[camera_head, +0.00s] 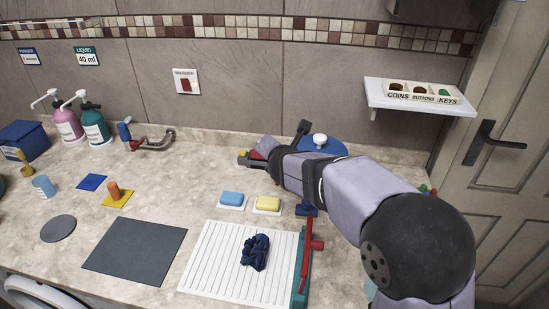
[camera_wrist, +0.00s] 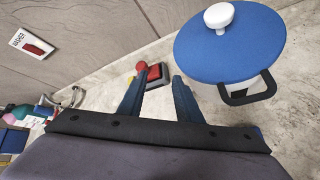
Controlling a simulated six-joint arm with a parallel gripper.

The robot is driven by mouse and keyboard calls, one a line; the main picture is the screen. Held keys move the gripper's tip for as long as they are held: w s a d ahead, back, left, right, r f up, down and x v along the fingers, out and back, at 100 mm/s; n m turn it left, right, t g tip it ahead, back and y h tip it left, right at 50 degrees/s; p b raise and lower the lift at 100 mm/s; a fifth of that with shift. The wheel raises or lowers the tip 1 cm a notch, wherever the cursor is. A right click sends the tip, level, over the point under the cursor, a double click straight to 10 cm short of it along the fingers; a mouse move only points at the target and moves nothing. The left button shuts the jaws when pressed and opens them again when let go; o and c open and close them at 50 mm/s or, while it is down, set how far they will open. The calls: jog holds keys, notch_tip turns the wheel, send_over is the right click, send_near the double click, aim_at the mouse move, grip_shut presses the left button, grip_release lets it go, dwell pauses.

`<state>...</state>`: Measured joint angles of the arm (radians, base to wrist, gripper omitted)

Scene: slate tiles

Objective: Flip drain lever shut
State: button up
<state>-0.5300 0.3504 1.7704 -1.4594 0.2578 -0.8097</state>
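No part is labelled as the drain lever. A small dark base with a red top and red ball (camera_wrist: 153,72) sits on the counter between and beyond my fingertips in the wrist view; it may be the lever. In the head view only a bit of red (camera_head: 258,155) shows there, mostly hidden by my gripper. My gripper (camera_wrist: 160,76) is open and empty, its two dark fingers apart, with no clear contact. It also shows in the head view (camera_head: 245,160), near the back of the counter. A long red handle (camera_head: 307,255) stands on a teal frame beside the white ribbed board.
A pot with a blue lid (camera_wrist: 229,45) stands close at the right of my gripper, its black handle (camera_wrist: 248,90) toward me. The white ribbed board (camera_head: 215,262) holds a dark blue bundle (camera_head: 255,252). Blue (camera_head: 232,198) and yellow (camera_head: 268,203) sponges lie in front of my arm.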

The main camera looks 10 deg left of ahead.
jog(key=shift+s+a+r+n+t+y+b, duration=0.25)
jog(key=shift+n+b, duration=0.35)
jog(key=shift+n, duration=0.85)
jog(key=shift+s+a+r+n+t+y+b, duration=0.15)
jog(key=shift+r+n+t+b, duration=0.35)
jog(key=shift+n, duration=0.9)
jog(key=shift+s+a+r+n+t+y+b, duration=0.1)
jog(key=shift+s+n+t+b, duration=0.1)
jog(key=shift+n+b, duration=0.9)
jog(key=shift+n+p, duration=0.35)
jog(key=shift+n, duration=0.1)
